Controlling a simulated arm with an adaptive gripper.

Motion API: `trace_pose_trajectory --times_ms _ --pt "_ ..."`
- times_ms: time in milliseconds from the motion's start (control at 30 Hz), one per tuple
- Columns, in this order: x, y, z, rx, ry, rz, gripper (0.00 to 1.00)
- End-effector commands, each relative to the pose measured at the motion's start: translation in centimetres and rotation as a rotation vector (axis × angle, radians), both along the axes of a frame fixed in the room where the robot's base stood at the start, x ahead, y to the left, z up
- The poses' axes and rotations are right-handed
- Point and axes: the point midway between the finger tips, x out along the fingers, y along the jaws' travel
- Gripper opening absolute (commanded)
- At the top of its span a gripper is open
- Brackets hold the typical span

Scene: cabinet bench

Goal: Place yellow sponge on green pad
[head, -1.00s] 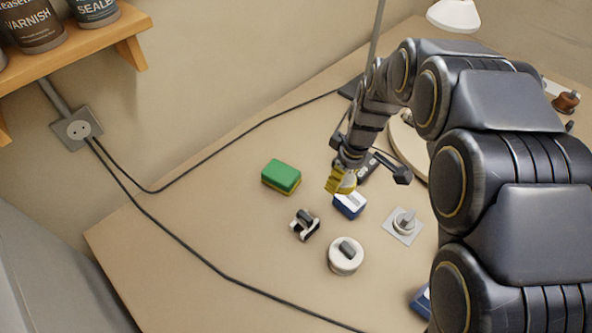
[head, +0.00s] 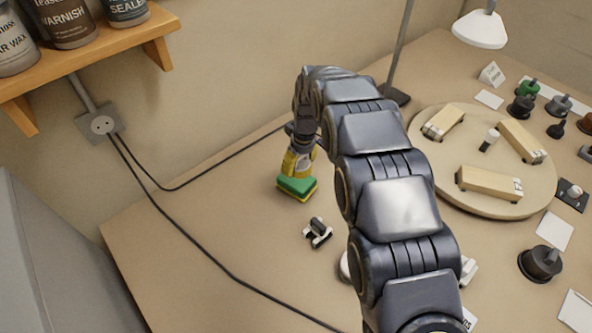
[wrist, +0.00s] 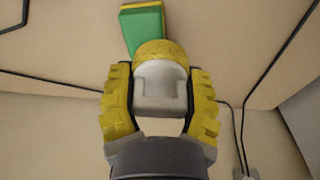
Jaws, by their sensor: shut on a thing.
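The green pad (head: 297,188) is a block with a green top and a yellow lower layer, lying on the bench. In the wrist view it shows beyond my fingertips (wrist: 143,30). My gripper (head: 297,168) has yellow fingers and is right over the pad in the head view. In the wrist view its fingers (wrist: 160,90) are shut on a rounded, rough yellow sponge (wrist: 160,50), with a pale grey part between the fingers below it. The sponge overlaps the pad's near end in that view; I cannot tell whether they touch. The fingers hide most of the sponge in the head view.
A small black-and-white part (head: 318,233) lies in front of the pad. A round turntable with wooden blocks (head: 492,205) stands to the right. Black cables (head: 215,262) run across the bench to a wall socket (head: 103,124).

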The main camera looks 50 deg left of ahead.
Motion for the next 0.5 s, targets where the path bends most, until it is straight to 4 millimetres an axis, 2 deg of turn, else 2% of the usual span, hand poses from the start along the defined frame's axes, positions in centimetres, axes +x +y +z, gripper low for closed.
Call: trace_pose_trajectory --times_ms 33,233,500 --pt "0.2 0.5 -1.2 -0.005 0.005 0.002 0.24" --pt "1.5 2.4 -3.9 -0.005 0.004 0.001 0.24" --pt "2.1 3.4 -5.2 -0.005 0.004 0.002 0.24"
